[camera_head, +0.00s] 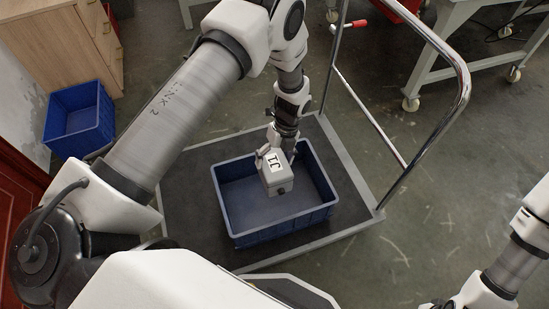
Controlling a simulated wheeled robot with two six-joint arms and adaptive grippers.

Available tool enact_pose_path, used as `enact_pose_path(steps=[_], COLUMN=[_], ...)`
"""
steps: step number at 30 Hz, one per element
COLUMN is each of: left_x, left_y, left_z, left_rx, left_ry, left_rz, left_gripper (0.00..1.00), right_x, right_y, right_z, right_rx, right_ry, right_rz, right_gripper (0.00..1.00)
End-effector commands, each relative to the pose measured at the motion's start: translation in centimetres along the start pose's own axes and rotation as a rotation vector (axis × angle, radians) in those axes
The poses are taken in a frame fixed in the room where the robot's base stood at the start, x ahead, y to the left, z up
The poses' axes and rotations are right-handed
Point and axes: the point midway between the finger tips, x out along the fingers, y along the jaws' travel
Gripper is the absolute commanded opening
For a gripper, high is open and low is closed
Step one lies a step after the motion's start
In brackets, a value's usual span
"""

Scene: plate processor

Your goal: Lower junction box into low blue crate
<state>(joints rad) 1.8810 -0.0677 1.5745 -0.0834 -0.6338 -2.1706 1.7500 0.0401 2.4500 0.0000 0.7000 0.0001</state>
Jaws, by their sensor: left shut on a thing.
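A small grey junction box (276,181) with a white label marked in black is held by my left gripper (270,154). The gripper comes down from above and is shut on the box's upper part. The box is over the low blue crate (283,232), inside its outline in the picture; how high it hangs above the crate floor I cannot tell. The crate is open, and the floor that shows is bare. It stands on a dark cart platform. My right arm shows at the lower right edge; its gripper fingers are not visible.
The cart platform (185,200) has a grey rim and a chrome handle (462,80) rising at the right. Another blue crate (80,122) stands at the left by a wooden cabinet (62,45). White-legged tables (428,75) are at the upper right. Floor right of the cart is clear.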

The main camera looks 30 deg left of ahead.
Motion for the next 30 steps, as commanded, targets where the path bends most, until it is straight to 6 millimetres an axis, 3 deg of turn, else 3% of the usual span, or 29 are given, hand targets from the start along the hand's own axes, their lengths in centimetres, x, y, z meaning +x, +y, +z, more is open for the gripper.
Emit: enact_pose_path(steps=[30], left_x=[5.7], left_y=[-1.8], left_z=[0.9], left_rx=[-0.001], left_ry=[-0.001], left_rz=[-0.001], left_gripper=[0.30], right_x=[3.1], right_y=[0.0], right_z=[0.0], right_rx=[0.000], right_ry=[0.000], right_rz=[0.000], right_gripper=[0.39])
